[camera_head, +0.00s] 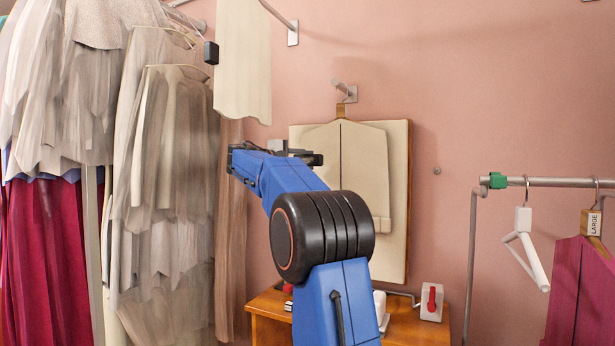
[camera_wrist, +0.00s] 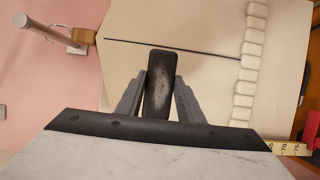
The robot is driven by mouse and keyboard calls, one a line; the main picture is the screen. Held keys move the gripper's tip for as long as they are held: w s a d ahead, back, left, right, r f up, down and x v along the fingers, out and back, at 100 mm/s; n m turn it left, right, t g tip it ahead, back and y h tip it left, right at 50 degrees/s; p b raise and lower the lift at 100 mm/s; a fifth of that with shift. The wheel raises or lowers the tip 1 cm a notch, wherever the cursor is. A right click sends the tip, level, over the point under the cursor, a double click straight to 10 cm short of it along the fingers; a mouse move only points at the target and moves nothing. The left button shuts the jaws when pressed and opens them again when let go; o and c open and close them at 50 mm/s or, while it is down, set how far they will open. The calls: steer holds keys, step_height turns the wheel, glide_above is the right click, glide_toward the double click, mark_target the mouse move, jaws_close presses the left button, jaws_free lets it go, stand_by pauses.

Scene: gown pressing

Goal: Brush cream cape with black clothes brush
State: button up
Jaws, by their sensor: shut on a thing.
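The cream cape (camera_head: 350,160) hangs on a wooden hanger from a wall hook, flat against a padded cream board. It has a dark line down its middle. In the wrist view the cape (camera_wrist: 200,35) fills most of the background, turned sideways, with a scalloped edge to the right. My gripper (camera_wrist: 160,85) is shut on the black clothes brush (camera_wrist: 159,70), which sticks out between the fingers toward the cape. Whether the brush touches the cape I cannot tell. In the head view my arm hides part of the cape, and the brush is not clearly visible.
Pale garments (camera_head: 170,150) hang thickly on the left. A cream cloth (camera_head: 243,60) hangs from a rail above. A wooden table (camera_head: 405,330) stands below the board (camera_head: 398,200). A rail (camera_head: 555,182) with a white hanger (camera_head: 523,220) and a magenta garment (camera_head: 580,290) is on the right.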

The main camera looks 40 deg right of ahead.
steer(key=shift+a+r, duration=0.1)
steer(key=shift+r, duration=0.45)
steer(key=shift+w+d, duration=0.25)
steer(key=shift+d, duration=0.5)
steer(key=d, duration=0.1)
steer(key=w+d, duration=0.1)
steer(key=d, duration=0.1)
steer(key=shift+w+d, duration=0.25)
steer(key=shift+d, duration=0.15)
step_height(320, 180, up, 4)
steer(key=shift+a+f, duration=0.1)
steer(key=shift+r, duration=1.1)
steer(key=shift+w+d, duration=0.35)
steer(key=shift+d, duration=0.45)
